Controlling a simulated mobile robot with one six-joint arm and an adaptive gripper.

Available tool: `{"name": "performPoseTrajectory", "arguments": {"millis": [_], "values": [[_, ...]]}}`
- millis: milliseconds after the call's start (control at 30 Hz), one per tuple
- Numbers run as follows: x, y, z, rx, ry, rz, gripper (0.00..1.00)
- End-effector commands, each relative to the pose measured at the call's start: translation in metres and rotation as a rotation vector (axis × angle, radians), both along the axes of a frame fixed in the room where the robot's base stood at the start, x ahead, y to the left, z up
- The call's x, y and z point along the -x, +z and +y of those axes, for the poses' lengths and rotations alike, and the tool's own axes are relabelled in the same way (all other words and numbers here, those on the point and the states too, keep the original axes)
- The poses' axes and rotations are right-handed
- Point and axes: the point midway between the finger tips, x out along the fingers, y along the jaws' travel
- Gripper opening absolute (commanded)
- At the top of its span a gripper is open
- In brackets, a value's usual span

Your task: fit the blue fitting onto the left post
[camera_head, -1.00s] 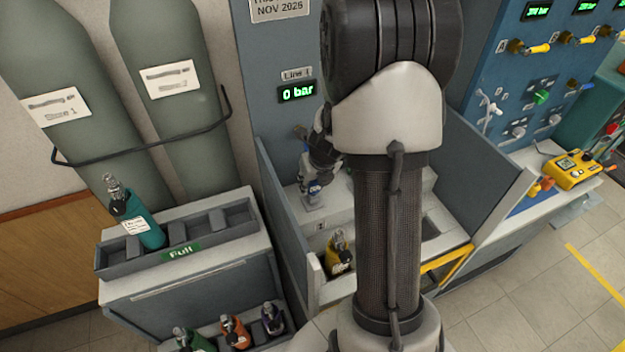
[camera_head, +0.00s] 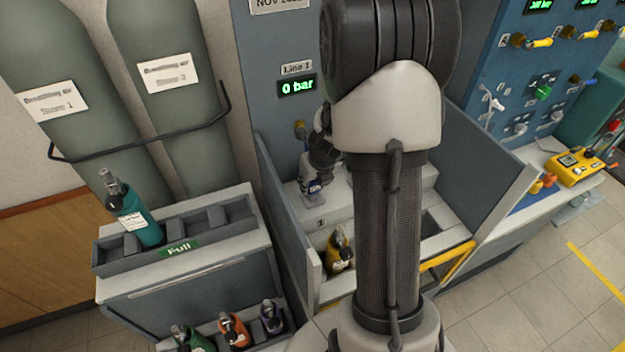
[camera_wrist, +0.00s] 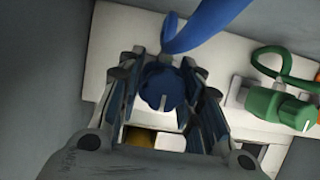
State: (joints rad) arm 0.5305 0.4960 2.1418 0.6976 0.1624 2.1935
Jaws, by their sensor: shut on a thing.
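The blue fitting (camera_wrist: 162,88) is a round, lobed knob with a pale mark, joined to a blue hose (camera_wrist: 205,25) in the wrist view. My gripper (camera_wrist: 163,75) is shut on it, with a finger on each side. In the head view my gripper (camera_head: 318,165) is at the pale bench inside the blue-grey bay, partly behind my arm.
A green fitting (camera_wrist: 285,108) with a green hose is close right of my gripper. Bay side walls (camera_head: 288,215) flank the bench. A yellow cylinder (camera_head: 340,250) stands in front. A teal cylinder (camera_head: 135,215) sits in the rack at left. The display reads 0 bar.

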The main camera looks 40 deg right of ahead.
Motion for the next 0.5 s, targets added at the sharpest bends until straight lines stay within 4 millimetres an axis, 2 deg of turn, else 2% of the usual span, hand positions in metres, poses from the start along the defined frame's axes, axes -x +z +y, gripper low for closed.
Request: {"name": "performPoseTrajectory", "arguments": {"millis": [500], "values": [[-0.0003,-0.0086,-0.0003,0.001,-0.001,-0.001,0.01]]}}
